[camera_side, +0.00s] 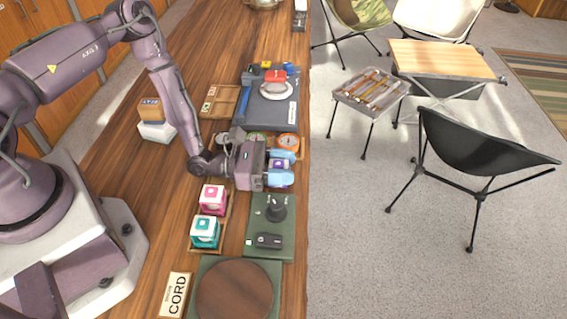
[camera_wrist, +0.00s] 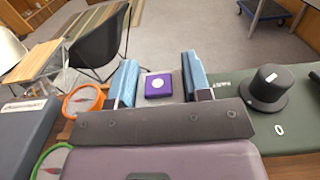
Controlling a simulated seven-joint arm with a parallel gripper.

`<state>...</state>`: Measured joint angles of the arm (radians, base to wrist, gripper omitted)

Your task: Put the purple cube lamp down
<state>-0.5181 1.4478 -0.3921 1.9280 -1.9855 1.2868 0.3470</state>
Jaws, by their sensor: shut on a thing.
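The purple cube lamp (camera_wrist: 158,86) has a white round spot on its face and sits between the two blue fingers of my gripper (camera_wrist: 160,82) in the wrist view. In the side view my gripper (camera_side: 282,168) is shut on the purple cube lamp (camera_side: 279,165), near the counter's right edge, and the fingers hide most of it. A pink cube lamp (camera_side: 212,198) and a teal cube lamp (camera_side: 205,232) stand in a wooden tray (camera_side: 194,243) just left of and below the gripper. I cannot tell whether the held lamp touches the counter.
A round brown board (camera_side: 234,291) lies at the front. The floor drops away beyond the counter's right edge.

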